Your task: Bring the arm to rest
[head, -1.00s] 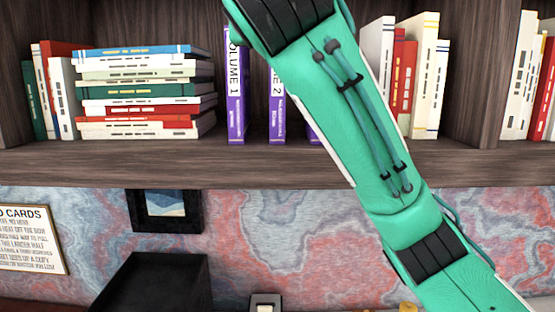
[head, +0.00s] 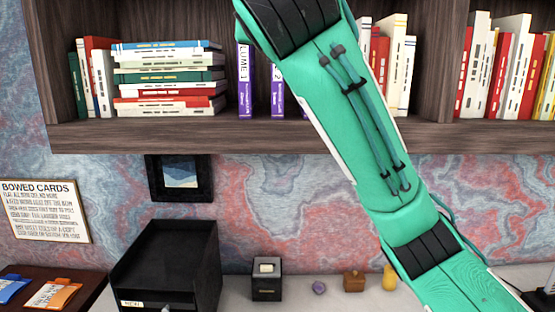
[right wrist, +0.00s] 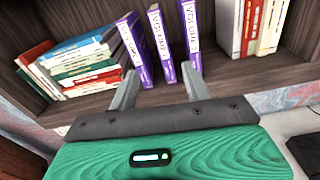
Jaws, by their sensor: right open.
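My right arm (head: 365,130) crosses the head view from the lower right up to the top middle. Its gripper is beyond the top edge there. In the right wrist view my right gripper (right wrist: 160,84) is open, its two grey fingers apart with nothing between them. It points at the shelf, close in front of purple numbered volumes (right wrist: 163,50) that stand upright. The purple volumes also show in the head view (head: 245,85), partly hidden behind my arm. My left gripper is not in view.
The wooden shelf (head: 180,134) also holds a stack of lying books (head: 165,77) and upright books at both sides. Below are a black box (head: 168,262), a small dark box (head: 267,279), small objects on the desk, a card sign (head: 45,208) and a framed picture (head: 181,177).

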